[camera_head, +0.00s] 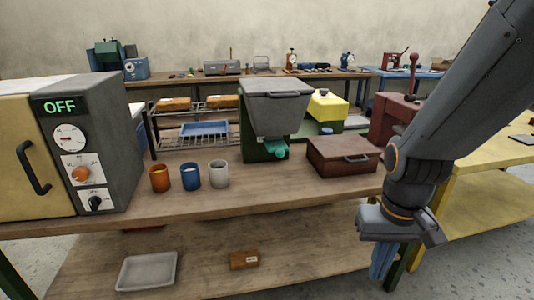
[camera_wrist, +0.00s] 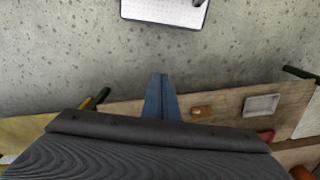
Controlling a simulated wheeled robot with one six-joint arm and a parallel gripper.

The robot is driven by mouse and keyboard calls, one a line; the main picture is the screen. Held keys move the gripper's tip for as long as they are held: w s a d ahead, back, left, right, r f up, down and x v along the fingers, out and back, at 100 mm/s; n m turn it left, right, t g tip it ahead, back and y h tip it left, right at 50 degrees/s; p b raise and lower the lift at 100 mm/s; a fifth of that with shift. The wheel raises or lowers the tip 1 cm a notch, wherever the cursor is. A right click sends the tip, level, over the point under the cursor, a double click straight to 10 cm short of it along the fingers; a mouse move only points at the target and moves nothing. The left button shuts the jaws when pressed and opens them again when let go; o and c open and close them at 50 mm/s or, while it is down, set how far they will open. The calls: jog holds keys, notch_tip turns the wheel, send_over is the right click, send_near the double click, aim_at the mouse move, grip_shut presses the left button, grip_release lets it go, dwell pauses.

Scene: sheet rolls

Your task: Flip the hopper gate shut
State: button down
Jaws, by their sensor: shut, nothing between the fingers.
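The hopper (camera_head: 275,106) is a dark grey funnel-shaped bin on a green stand, in the middle of the wooden bench in the head view. A teal-green part (camera_head: 277,149), which looks like its gate, sticks out at the front under the funnel; I cannot tell its exact position. My gripper (camera_head: 382,262) hangs pointing down in front of the bench's right end, well to the right of the hopper and below it, touching nothing. Its blue fingers (camera_wrist: 161,98) are shut and empty in the wrist view. The hopper is not in the wrist view.
Orange, blue and grey cups (camera_head: 190,176) stand left of the hopper. A brown lidded box (camera_head: 342,156) stands to its right. A grey and yellow oven (camera_head: 88,150) fills the bench's left end. A white tray (camera_head: 147,271) and a brown block (camera_head: 243,260) lie on the lower shelf.

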jog(key=w+a+r+m+t+y+p, duration=0.1)
jog(key=w+a+r+m+t+p, duration=0.2)
jog(key=w, duration=0.5)
jog(key=w+a+r+m+t+p, duration=0.15)
jog(key=w+m+t, duration=0.25)
jog(key=w, duration=0.4)
jog(key=w+a+r+m+t+y+p, duration=0.1)
jog(key=w+a+r+m+t+y, duration=0.3)
jog(key=a+r, duration=0.4)
jog(key=shift+w+a+r+m+y+p, duration=0.3)
jog(key=shift+w+a+m+y+p, duration=0.15)
jog(key=shift+m, duration=0.35)
jog(key=p, duration=0.2)
send_near(283, 155)
jog(key=x, duration=0.4)
jog(key=shift+w+a+f, duration=0.15)
jog(key=shift+a+f, duration=0.15)
jog(key=shift+w+a+f, duration=0.15)
jog(key=shift+w+a, duration=0.15)
jog(key=shift+w, duration=0.3)
jog(key=shift+w, duration=0.1)
